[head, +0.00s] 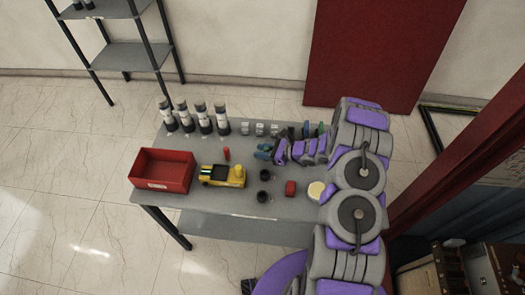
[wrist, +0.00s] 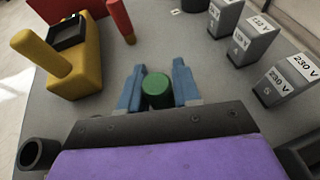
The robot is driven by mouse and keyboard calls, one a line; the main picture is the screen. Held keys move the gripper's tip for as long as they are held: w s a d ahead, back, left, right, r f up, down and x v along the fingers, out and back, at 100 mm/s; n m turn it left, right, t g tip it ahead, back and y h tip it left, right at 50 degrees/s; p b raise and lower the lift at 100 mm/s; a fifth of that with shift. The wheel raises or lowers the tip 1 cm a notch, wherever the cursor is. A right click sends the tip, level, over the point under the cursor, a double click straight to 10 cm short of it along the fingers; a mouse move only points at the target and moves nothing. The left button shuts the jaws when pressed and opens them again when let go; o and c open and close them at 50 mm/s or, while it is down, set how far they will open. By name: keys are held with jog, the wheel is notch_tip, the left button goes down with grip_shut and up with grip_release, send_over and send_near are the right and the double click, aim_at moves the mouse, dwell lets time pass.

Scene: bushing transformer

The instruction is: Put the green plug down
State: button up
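The green plug (wrist: 157,91) is a short, dark green cylinder seen end-on in the wrist view. It sits between the two blue fingers of my gripper (wrist: 158,88), which close against its sides. In the head view my gripper (head: 265,151) is over the middle of the grey table (head: 225,201), and the plug is too small there to make out clearly. Whether the plug touches the table or hangs just above it cannot be told.
A red bin (head: 161,170) and a yellow device (head: 222,175) stand left. A small red plug (head: 226,153) stands behind the device. Grey labelled blocks (wrist: 284,80) and tall cylinders (head: 204,118) line the back. Black rings (head: 263,196) and a red block (head: 290,188) lie in front.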

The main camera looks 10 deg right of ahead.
jog(key=o, duration=0.4)
jog(key=shift+c, duration=0.2)
jog(key=shift+r, duration=0.1)
jog(key=p+v, duration=0.2)
jog(key=v, duration=0.9)
jog(key=shift+w, duration=0.1)
jog(key=s+a+r+n+g+h, duration=0.1)
jog(key=s+a+r+n+g, duration=0.2)
jog(key=s+a+r+n, duration=0.3)
jog(key=s+a+r+n+g, duration=0.3)
jog(key=a+r, duration=0.1)
jog(key=r, duration=0.4)
jog(key=s+a+r+n+g+h, duration=0.1)
jog(key=s+a+r+n+g, duration=0.3)
jog(key=r, duration=0.3)
jog(key=s+d+r+n+h, duration=0.2)
jog(key=s+r+n+h, duration=0.1)
jog(key=s, duration=0.5)
jog(key=s+d+r+n+h, duration=0.2)
jog(key=s+r+n+h, duration=0.1)
jog(key=s, duration=0.5)
jog(key=s+d+r+n+t+h, duration=0.1)
jog(key=s+d+r+n+h, duration=0.1)
jog(key=s+n, duration=0.3)
jog(key=s+r+h, duration=0.1)
jog(key=s, duration=0.2)
jog(key=shift+s+h, duration=0.2)
jog(key=shift+h, duration=0.1)
